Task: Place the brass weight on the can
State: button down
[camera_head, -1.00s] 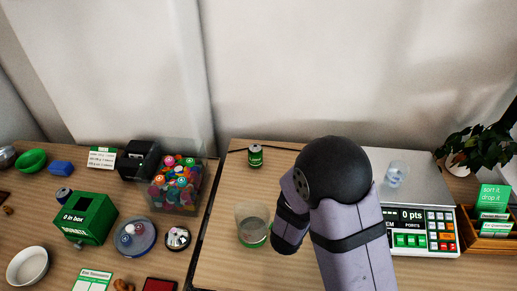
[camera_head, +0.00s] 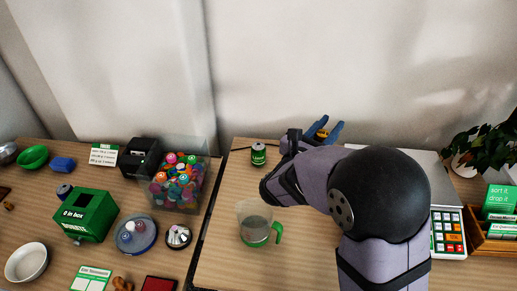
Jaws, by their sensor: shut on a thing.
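The can (camera_head: 258,154), green with dark bands, stands upright at the back of the right table, left of my arm. My gripper (camera_head: 325,128), with blue fingers, is raised at the back of that table, to the right of the can and apart from it. It is shut on a small brass-coloured piece, the brass weight (camera_head: 322,134), which shows between the fingers. My arm hides the table below and to the right of the gripper.
A clear jug with a green handle (camera_head: 257,228) stands in front of the can. A scale with a keypad (camera_head: 447,231) is partly hidden behind my arm. A bin of colourful caps (camera_head: 178,182) stands on the left table.

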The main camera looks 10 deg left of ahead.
jog(key=w+a+n+t+y+b, duration=0.1)
jog(key=w+a+n+y+b, duration=0.15)
jog(key=w+a+b, duration=1.1)
jog(key=w+a+f+p, duration=0.1)
jog(key=a+f+p, duration=0.1)
jog(key=f, duration=0.5)
jog(key=w+a+f+p, duration=0.2)
jog(key=a+f+p, duration=0.1)
jog(key=f, duration=0.4)
jog(key=shift+w+a+f+y, duration=0.15)
jog(key=shift+w+a+y, duration=0.05)
jog(key=shift+a+y, duration=0.15)
jog(key=shift+f, duration=0.2)
jog(key=c, duration=1.5)
grip_release()
jog(key=shift+o, duration=0.5)
